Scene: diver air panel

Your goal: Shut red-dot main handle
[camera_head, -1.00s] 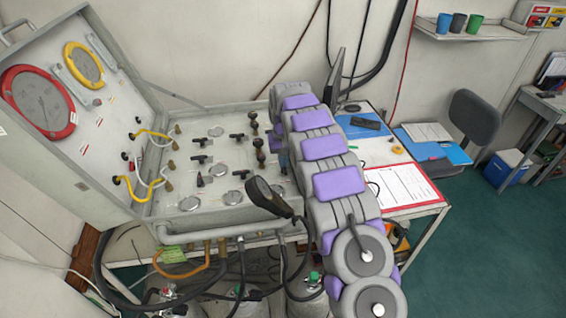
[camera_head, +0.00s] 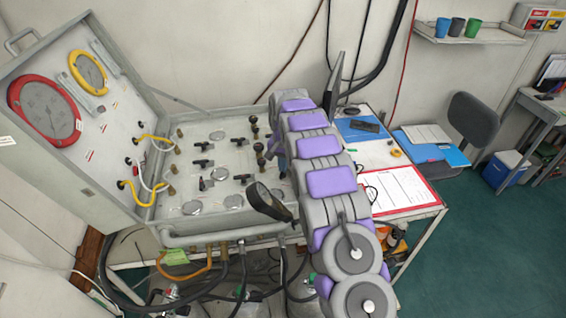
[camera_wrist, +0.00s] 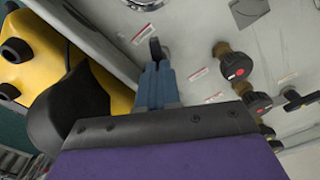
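Dark round valve knobs on bronze stems stand in a column at the right of the panel (camera_head: 178,213) in the head view. In the wrist view two of them show a red dot: a nearer-the-top red-dot knob (camera_wrist: 235,64) and a lower red-dot knob (camera_wrist: 257,101). A short black lever (camera_wrist: 155,47) stands just beyond my fingertips, in line with them; contact is unclear. My gripper (camera_wrist: 157,68) has its blue fingers side by side with no visible gap. In the head view my gripper (camera_head: 274,150) is at the panel's right side, right of the knobs, partly hidden by my arm.
A black handheld gauge (camera_head: 265,202) stands at the panel's front edge near my arm. A yellow device (camera_wrist: 38,62) with black parts lies left of my fingers in the wrist view. A red clipboard (camera_head: 405,190) is on the desk at right. Several black valve levers fill the panel's middle.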

